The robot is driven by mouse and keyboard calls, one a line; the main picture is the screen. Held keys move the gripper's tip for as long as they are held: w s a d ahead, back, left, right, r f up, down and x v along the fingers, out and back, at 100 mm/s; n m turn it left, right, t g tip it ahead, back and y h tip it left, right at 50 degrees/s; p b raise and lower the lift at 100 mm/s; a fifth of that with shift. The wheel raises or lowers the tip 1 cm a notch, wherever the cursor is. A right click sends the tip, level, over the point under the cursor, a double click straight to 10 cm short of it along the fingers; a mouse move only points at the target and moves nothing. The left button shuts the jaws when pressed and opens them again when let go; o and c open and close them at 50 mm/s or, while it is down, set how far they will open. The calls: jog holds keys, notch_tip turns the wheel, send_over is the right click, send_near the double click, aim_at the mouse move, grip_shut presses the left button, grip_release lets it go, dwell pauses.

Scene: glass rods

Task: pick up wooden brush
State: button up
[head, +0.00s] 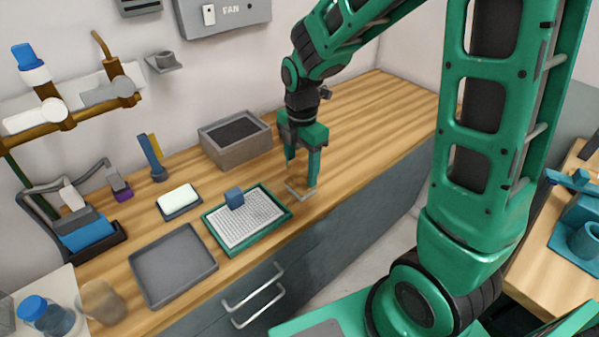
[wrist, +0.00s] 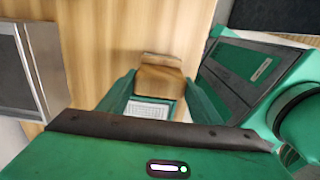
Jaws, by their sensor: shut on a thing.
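The wooden brush (wrist: 160,82) is a brown block with a paler strip along its far edge, seen between my fingers in the wrist view. In the head view the brush (head: 300,192) shows only as a small pale brown shape at my fingertips, hard to tell from the wooden counter (head: 345,125). My gripper (head: 302,180) points down, near the counter's front edge, just right of the green-framed tray. Its fingers, also in the wrist view (wrist: 158,88), are shut on the brush. I cannot tell whether the brush touches the counter.
The green-framed tray (head: 281,212) holds a white grid and a blue block (head: 234,198). A grey tray (head: 172,265), a soap dish (head: 180,211) and a grey box (head: 236,150) stand nearby. Drawer handles (head: 252,288) stick out below. The counter's right part is clear.

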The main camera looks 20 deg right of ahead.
jog(key=r, duration=0.3)
jog(key=shift+s+a+r, duration=0.1)
jog(key=shift+s+a, duration=0.1)
jog(key=shift+a, duration=0.2)
jog(key=s+a+r, duration=0.5)
jog(key=a+r, duration=0.1)
jog(key=a, duration=0.3)
jog(key=shift+s+r, duration=0.15)
jog(key=shift+s, duration=0.2)
jog(key=shift+a, duration=0.1)
